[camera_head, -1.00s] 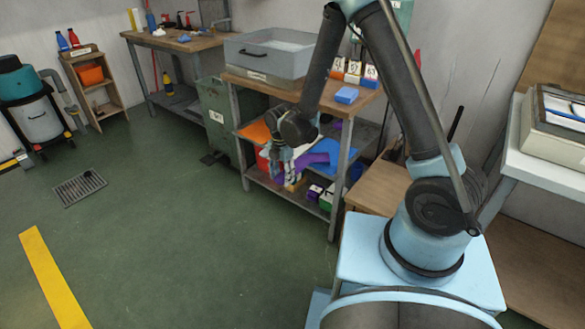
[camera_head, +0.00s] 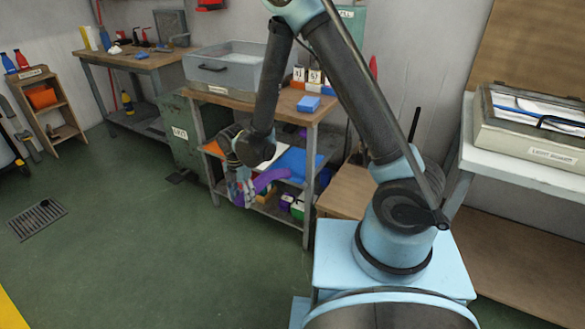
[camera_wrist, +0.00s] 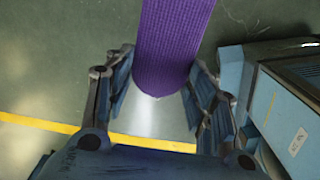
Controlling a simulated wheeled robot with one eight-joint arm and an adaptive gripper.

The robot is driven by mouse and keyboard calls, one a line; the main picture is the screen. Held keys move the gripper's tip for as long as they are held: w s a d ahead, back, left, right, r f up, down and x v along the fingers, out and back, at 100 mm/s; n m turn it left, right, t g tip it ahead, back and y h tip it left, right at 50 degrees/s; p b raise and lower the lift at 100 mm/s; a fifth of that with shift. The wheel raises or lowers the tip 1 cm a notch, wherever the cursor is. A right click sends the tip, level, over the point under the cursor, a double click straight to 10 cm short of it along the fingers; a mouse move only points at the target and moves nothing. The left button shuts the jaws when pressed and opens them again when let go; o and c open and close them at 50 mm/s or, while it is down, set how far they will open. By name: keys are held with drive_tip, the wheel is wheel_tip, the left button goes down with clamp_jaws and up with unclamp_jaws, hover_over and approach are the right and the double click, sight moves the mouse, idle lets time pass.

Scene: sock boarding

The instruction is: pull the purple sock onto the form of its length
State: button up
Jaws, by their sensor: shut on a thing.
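The purple sock (camera_head: 268,179) hangs from my gripper (camera_head: 240,190) in front of the low shelves of the workbench. In the wrist view the sock (camera_wrist: 173,38) is a ribbed purple band running up from between the two fingers of my gripper (camera_wrist: 162,88). The gripper is shut on the sock, near its rounded near end. A pale patch lies just below that end; I cannot tell what it is. I cannot make out a form of the sock's length in these frames.
The workbench holds a grey basin (camera_head: 218,75), small numbered cards (camera_head: 306,77) and a blue block (camera_head: 308,104). Blue cloth (camera_head: 300,160) lies on its shelf. A light-board case (camera_head: 530,120) stands on the right table. Green floor (camera_head: 130,245) is free at left.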

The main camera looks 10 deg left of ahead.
sight(268, 173)
drive_tip(key=w+d, duration=0.2)
drive_tip(key=w, duration=0.2)
drive_tip(key=w+d, duration=0.2)
drive_tip(key=w, duration=0.3)
drive_tip(key=w+d, duration=0.2)
drive_tip(key=w, duration=0.3)
drive_tip(key=shift+w, duration=0.25)
drive_tip(key=shift+w+d+f, duration=0.1)
drive_tip(key=shift+w+d, duration=0.1)
drive_tip(key=shift+w, duration=0.25)
drive_tip(key=shift+w+d+f, duration=0.1)
drive_tip(key=shift+w+d, duration=0.05)
drive_tip(key=shift+w, duration=0.25)
wheel_tip(268, 173, down, 2)
drive_tip(key=shift+s+f, duration=0.1)
drive_tip(key=shift+f, duration=0.45)
drive_tip(key=o, duration=0.8)
